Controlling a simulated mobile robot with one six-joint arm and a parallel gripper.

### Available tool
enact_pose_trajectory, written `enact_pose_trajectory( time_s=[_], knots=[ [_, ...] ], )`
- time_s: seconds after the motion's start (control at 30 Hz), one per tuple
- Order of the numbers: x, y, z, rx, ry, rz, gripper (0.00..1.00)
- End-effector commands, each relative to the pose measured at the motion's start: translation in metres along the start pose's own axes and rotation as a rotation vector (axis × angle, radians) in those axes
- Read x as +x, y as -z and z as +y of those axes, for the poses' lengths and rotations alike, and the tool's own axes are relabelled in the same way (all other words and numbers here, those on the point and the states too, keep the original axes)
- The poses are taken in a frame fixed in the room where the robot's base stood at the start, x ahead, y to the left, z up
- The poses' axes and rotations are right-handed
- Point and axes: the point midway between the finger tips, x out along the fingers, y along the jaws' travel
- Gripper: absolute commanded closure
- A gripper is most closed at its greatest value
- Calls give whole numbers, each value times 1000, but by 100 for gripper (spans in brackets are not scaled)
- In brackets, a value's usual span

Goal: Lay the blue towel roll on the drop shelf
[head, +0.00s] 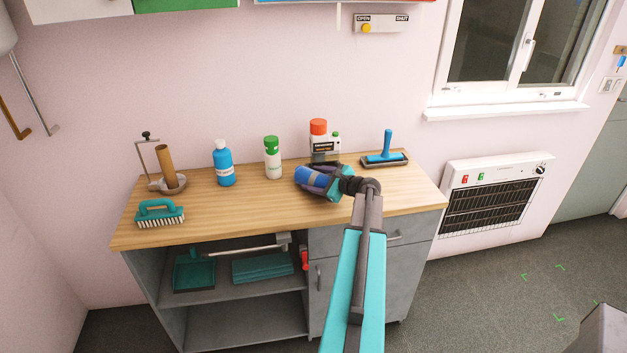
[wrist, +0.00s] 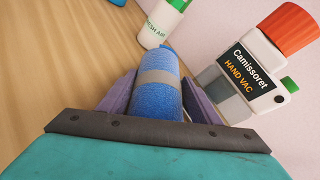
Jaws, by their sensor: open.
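The blue towel roll (head: 310,175) lies on the wooden worktop, near the middle right. It has a grey band around it, seen in the wrist view (wrist: 158,105). My gripper (head: 318,181) is open, with its purple fingers on either side of the roll; in the wrist view the gripper (wrist: 158,88) has the roll between its fingers. I cannot tell whether either finger touches it. The cabinet under the worktop has an open left side with a bare lower shelf (head: 245,322). No shelf is labelled as the drop shelf.
A red-capped hand vac bottle (head: 319,145) stands close behind the roll. A green-capped bottle (head: 272,160), blue bottle (head: 223,165), brush (head: 160,213) and roll holder (head: 170,183) stand left. A blue-handled tool (head: 386,157) lies right. The upper shelf (head: 218,293) holds teal items.

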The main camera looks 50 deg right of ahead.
Motion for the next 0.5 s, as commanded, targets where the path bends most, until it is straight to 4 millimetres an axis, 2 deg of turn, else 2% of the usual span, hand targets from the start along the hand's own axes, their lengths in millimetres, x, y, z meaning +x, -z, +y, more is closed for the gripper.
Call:
enact_pose_trajectory(
  time_s=[0.17, 0.5],
  knots=[
    [-20, 1, 2, -1, 2, 1, 42],
    [-74, 2, 2, 1, 3, 1, 42]
  ],
)
